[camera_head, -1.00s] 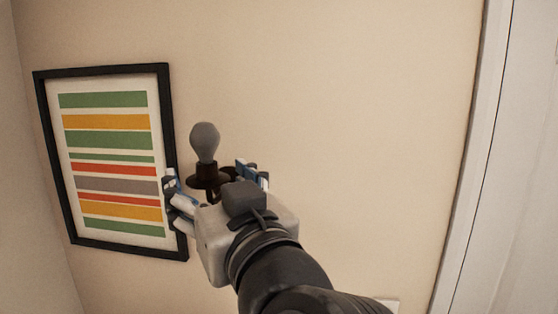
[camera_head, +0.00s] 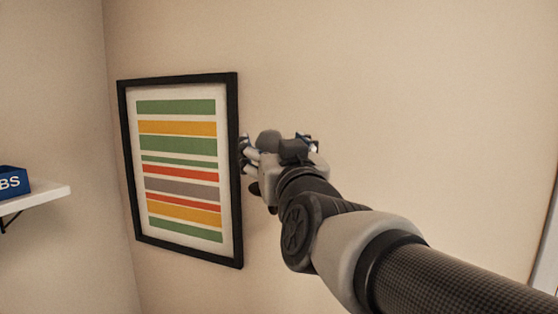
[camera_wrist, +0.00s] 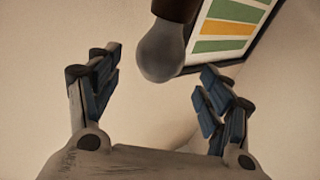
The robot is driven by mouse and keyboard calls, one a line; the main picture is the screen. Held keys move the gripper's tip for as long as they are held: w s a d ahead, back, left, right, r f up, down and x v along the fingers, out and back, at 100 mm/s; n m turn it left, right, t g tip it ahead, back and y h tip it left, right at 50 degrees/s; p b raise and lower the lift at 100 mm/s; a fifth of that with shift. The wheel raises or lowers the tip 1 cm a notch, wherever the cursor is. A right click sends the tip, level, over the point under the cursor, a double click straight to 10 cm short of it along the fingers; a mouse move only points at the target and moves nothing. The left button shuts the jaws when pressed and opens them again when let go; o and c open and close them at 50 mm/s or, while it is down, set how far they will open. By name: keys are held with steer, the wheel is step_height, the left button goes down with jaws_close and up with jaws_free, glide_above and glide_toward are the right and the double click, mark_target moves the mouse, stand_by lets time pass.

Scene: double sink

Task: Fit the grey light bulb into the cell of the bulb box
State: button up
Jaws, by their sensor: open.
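The grey light bulb (camera_head: 269,140) sits in a dark wall fitting, mostly hidden behind my gripper in the head view. In the wrist view the bulb (camera_wrist: 161,54) hangs from the dark socket (camera_wrist: 176,10) at the top of the picture. My gripper (camera_wrist: 155,85) is open, its blue-padded fingers spread to either side of the bulb's line and not touching it. In the head view my gripper (camera_head: 280,146) is up at the bulb.
The box stands on a white wall shelf (camera_head: 38,198) at the left. A black-framed striped picture (camera_head: 182,168) hangs on the wall close to the left of my gripper. The wall to the right is bare, with a white frame edge at the far right.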

mark_target(273, 147)
steer(key=x, duration=0.5)
steer(key=shift+d+f+p, duration=0.1)
steer(key=shift+f+p, duration=0.2)
steer(key=shift+p, duration=0.05)
steer(key=shift+s, duration=0.1)
steer(key=shift+s, duration=0.1)
steer(key=c, duration=0.9)
